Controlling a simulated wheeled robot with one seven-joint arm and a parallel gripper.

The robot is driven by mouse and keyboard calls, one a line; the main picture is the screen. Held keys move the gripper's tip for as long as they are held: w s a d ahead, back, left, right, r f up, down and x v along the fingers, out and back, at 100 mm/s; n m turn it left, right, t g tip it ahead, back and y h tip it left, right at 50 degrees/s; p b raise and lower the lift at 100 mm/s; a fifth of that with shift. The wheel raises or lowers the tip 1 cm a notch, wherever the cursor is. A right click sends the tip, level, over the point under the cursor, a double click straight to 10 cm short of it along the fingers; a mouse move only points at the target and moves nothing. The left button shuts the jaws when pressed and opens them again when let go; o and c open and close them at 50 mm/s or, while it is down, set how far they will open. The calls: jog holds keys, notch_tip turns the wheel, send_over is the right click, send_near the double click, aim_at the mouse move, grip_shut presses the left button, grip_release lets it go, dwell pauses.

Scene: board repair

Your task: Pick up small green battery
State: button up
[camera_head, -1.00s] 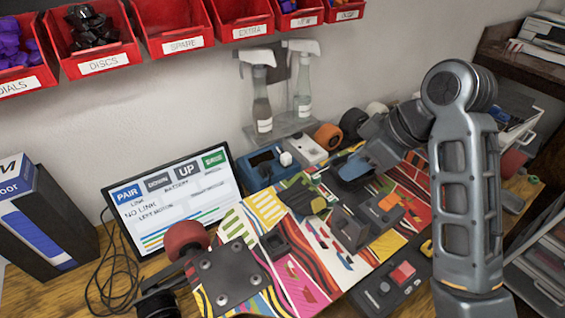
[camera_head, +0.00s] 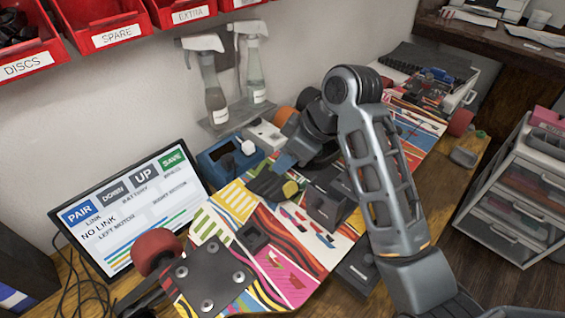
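I cannot pick out the small green battery for certain. A dark piece with a yellow-green round end (camera_head: 290,188) lies on the colourful board (camera_head: 205,228), just below my gripper in the picture. A tiny greenish thing (camera_head: 480,134) shows at the right end of the bench, too small to identify. My gripper (camera_head: 284,161) is at the end of the bent arm, over the upper left part of the board. The wrist hides part of it, and its fingers and any held thing are unclear.
A blue unit (camera_head: 222,165) and a white one (camera_head: 262,136) stand left of my wrist. Spray bottles (camera_head: 214,100) stand behind. A monitor (camera_head: 130,205) stands left. A red wheel (camera_head: 157,250) and black plate (camera_head: 208,275) are on the board's near end. A drawer unit (camera_head: 500,215) stands right.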

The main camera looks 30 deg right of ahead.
grip_shut()
dwell(0.4)
jog(key=shift+r, duration=0.5)
jog(key=r, duration=0.3)
jog(key=shift+w+d+r, duration=0.1)
jog(key=shift+d+r, duration=0.2)
jog(key=shift+d, duration=0.05)
jog(key=w+d+r+p, duration=0.1)
jog(key=d+r+p, duration=0.2)
jog(key=d+r, duration=0.3)
jog(key=d, duration=0.4)
jog(key=shift+w+d+r, duration=0.2)
jog(key=shift+w+d, duration=0.05)
jog(key=shift+d, duration=0.15)
